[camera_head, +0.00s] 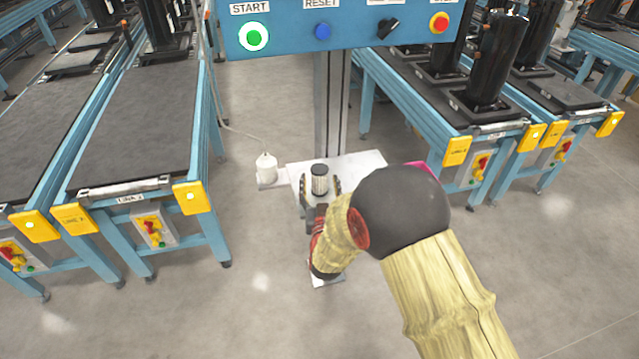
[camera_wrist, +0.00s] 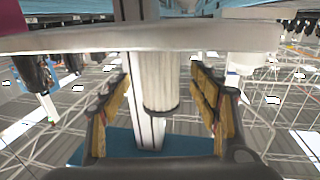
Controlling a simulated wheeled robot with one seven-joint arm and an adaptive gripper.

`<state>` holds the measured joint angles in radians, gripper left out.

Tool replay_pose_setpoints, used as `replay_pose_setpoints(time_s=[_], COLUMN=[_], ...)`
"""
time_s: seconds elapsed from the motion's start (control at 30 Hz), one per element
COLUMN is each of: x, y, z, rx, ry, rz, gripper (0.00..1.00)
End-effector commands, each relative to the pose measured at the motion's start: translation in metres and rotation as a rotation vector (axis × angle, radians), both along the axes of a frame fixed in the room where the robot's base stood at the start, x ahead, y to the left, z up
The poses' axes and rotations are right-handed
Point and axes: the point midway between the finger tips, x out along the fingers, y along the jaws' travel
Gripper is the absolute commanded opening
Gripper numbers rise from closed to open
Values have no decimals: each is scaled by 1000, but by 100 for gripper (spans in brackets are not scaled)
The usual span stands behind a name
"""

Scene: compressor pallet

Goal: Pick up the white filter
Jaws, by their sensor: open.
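The white filter (camera_head: 319,184) is a small upright cylinder with a dark top, standing by the foot of the control post. In the wrist view, where the scene appears upside down, the filter (camera_wrist: 161,78) shows white pleated sides and a dark end ring. My gripper (camera_head: 320,189) is open, with one finger on each side of the filter. In the wrist view my gripper (camera_wrist: 160,82) has yellow-padded fingers, with gaps visible between them and the filter. The filter's lower part is partly hidden by my gripper in the head view.
A white plate (camera_head: 365,160) lies at the foot of the grey post (camera_head: 331,110). A white canister (camera_head: 266,167) with a cord stands to the left. A blue button panel (camera_head: 280,35) hangs above. Conveyor tables (camera_head: 135,130) stand left and right. The near floor is clear.

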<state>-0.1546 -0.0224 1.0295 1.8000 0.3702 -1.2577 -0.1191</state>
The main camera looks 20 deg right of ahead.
Motion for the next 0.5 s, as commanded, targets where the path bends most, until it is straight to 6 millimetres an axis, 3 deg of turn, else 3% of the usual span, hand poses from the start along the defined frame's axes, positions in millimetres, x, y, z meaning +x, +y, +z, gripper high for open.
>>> replay_pose_setpoints(time_s=[0.17, 0.37, 0.5], x=[21, 22, 21], y=[-4, -4, -4], z=[-1, 0, 0], rx=[0, 0, 0], ry=[0, 1, 0], rz=[-1, 0, 0], gripper=[61, 61, 54])
